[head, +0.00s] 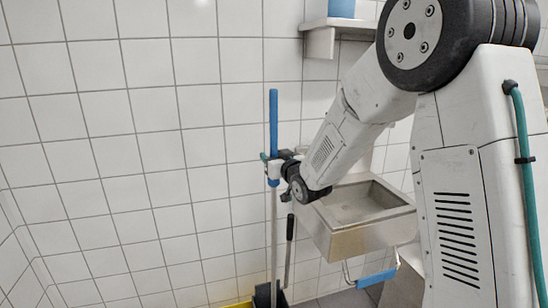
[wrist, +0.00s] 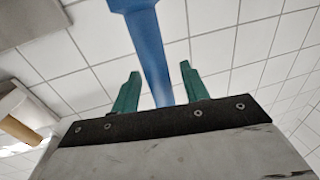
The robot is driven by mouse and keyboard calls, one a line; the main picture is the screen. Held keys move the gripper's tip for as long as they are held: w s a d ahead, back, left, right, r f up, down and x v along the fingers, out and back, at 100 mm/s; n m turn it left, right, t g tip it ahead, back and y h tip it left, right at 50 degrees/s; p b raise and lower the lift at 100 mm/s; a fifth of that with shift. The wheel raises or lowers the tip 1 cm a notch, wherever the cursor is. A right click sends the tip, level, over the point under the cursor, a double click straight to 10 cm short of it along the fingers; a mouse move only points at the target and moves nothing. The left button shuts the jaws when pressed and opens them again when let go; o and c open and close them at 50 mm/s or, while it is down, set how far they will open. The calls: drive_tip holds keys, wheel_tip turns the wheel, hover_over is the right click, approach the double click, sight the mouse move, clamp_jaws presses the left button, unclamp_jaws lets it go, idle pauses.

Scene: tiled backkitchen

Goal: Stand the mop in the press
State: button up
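The mop's blue upper handle (head: 273,118) stands upright in front of the tiled wall, with its pale pole (head: 273,235) running down below. My gripper (head: 268,157) is at the handle, just above a white piece on it. In the wrist view the blue handle (wrist: 152,55) passes between the two green fingers of my gripper (wrist: 160,78). The fingers are apart, with a gap visible beside the handle. The mop's head is not visible. At the bottom edge a dark part (head: 265,295) and a yellow rim (head: 236,305) show, perhaps the press and its bucket.
A black-gripped lever (head: 289,240) stands close right of the pole. A steel sink (head: 340,235) is on the wall to the right, with a blue-gripped bar (head: 376,278) under it. A shelf (head: 338,24) holds a blue container (head: 341,8). The wall left is bare.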

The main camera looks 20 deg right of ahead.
drive_tip(key=shift+s+r, duration=0.15)
drive_tip(key=s+d+m+g+h, duration=0.1)
drive_tip(key=s+g, duration=0.7)
drive_tip(key=s, duration=1.6)
drive_tip(key=s+d+g+h, duration=0.1)
drive_tip(key=s+g, duration=0.7)
drive_tip(key=s, duration=1.6)
drive_tip(key=shift+s+d+m+g+h, duration=0.3)
drive_tip(key=shift+d+m+h, duration=0.1)
drive_tip(key=shift+d, duration=0.1)
drive_tip(key=shift+w, duration=0.1)
